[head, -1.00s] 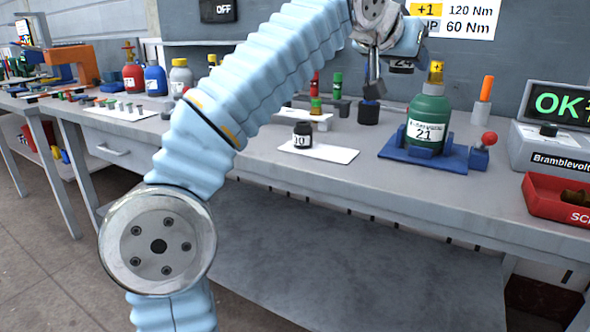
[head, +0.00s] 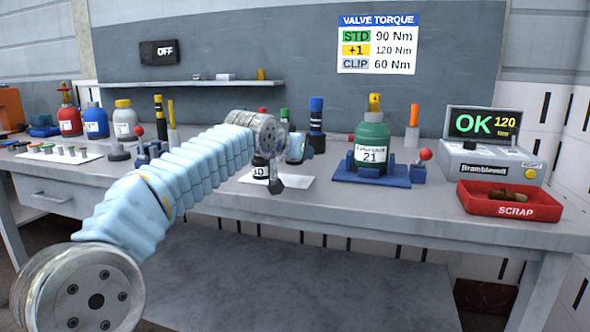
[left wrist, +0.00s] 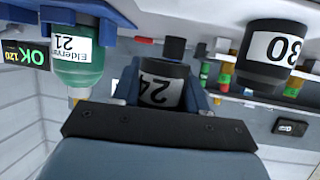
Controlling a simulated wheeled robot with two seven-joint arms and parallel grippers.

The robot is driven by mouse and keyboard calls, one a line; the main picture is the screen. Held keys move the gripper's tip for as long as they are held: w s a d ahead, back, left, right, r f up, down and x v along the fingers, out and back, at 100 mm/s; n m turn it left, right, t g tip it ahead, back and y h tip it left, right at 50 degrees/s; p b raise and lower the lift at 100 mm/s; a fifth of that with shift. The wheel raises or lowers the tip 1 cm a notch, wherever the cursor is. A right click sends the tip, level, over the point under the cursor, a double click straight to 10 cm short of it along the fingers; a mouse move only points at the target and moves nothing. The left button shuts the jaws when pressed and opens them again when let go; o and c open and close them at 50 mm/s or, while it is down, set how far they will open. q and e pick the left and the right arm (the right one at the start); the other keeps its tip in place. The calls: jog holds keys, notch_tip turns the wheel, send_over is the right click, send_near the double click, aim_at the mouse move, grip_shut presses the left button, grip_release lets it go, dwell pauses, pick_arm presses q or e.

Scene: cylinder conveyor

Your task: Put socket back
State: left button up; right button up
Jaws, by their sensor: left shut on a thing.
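My left gripper (head: 300,150) is low over the back of the bench, left of the green cylinder marked 21 (head: 371,150). In the left wrist view its blue jaws (left wrist: 162,90) are shut on a dark socket marked 24 (left wrist: 160,84). That socket is hidden or too small to read in the head view. Another dark socket (head: 261,169) stands on a white mat (head: 296,186) beside my wrist; the left wrist view shows its label as 30 (left wrist: 272,52). A post with blue bands (head: 316,115) rises behind my gripper. My right gripper is not in view.
The cylinder sits in a blue cradle (head: 345,176) with a red-knobbed clamp (head: 425,155). A red scrap tray (head: 480,205) and a tester reading OK 120 (head: 482,123) stand at right. The bench front is mostly clear.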

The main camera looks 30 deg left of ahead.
aim_at(295, 178)
pick_arm(q)
jog(key=shift+w+a+f, duration=0.15)
jog(key=shift+a+f, duration=0.05)
jog(key=shift+f, duration=0.1)
jog(key=shift+w+a+f, duration=0.1)
jog(key=shift+a+f, duration=0.05)
jog(key=shift+f, duration=0.8)
jog(key=shift+w+a+f, duration=0.1)
jog(key=shift+f, duration=0.8)
jog(key=shift+b, duration=0.3)
jog(key=shift+f+b, duration=0.3)
jog(key=shift+f, duration=0.05)
jog(key=o, duration=1.2)
jog(key=shift+d, duration=0.1)
jog(key=shift+f, duration=0.1)
